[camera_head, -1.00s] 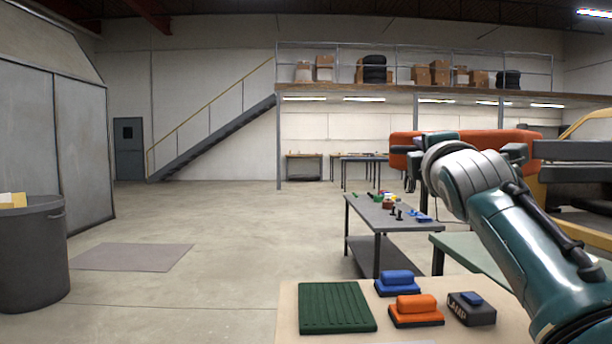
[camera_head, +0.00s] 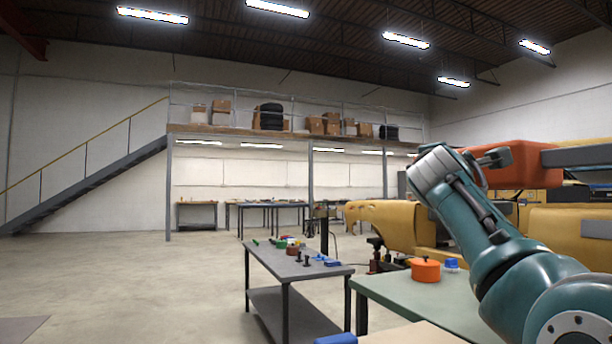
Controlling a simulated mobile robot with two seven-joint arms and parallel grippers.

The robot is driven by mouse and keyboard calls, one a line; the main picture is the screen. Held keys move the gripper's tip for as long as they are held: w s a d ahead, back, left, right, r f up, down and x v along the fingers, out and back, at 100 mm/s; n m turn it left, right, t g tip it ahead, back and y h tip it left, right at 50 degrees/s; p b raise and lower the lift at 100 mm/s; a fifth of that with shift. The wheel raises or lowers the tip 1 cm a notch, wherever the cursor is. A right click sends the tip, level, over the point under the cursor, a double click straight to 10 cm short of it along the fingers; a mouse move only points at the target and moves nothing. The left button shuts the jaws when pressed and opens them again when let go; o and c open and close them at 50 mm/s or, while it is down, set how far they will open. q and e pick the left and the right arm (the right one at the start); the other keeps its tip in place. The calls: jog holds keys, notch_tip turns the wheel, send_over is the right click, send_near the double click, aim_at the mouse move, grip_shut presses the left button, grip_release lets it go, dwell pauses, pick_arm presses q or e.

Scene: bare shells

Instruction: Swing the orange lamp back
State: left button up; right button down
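A large orange housing (camera_head: 520,172), which appears to be the orange lamp, is at the right, level with my raised arm. A grey bar (camera_head: 585,155) runs from its right side to the picture's edge. My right arm comes in from the lower right and covers the housing's left part. The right gripper (camera_head: 492,158) shows only as small grey parts in front of the housing. I cannot tell whether it touches the housing or whether its fingers are open. My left gripper is not in view.
A green table (camera_head: 395,292) carries an orange pot-like thing (camera_head: 425,271) and a small blue thing (camera_head: 452,263). A grey workbench (camera_head: 275,258) with small parts stands left of it. A yellow vehicle-like shell (camera_head: 385,222) stands behind. The floor (camera_head: 130,275) at the left is open.

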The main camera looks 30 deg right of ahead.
jog(key=shift+d+f, duration=0.25)
jog(key=c, duration=1.2)
grip_release()
jog(key=shift+d, duration=0.1)
jog(key=shift+o, duration=1)
jog(key=shift+d+r, duration=0.1)
jog(key=shift+o, duration=1)
jog(key=shift+r, duration=0.1)
jog(key=shift+s+a, duration=0.35)
jog(key=shift+a, duration=0.25)
jog(key=v, duration=0.8)
jog(key=shift+s+a, duration=0.25)
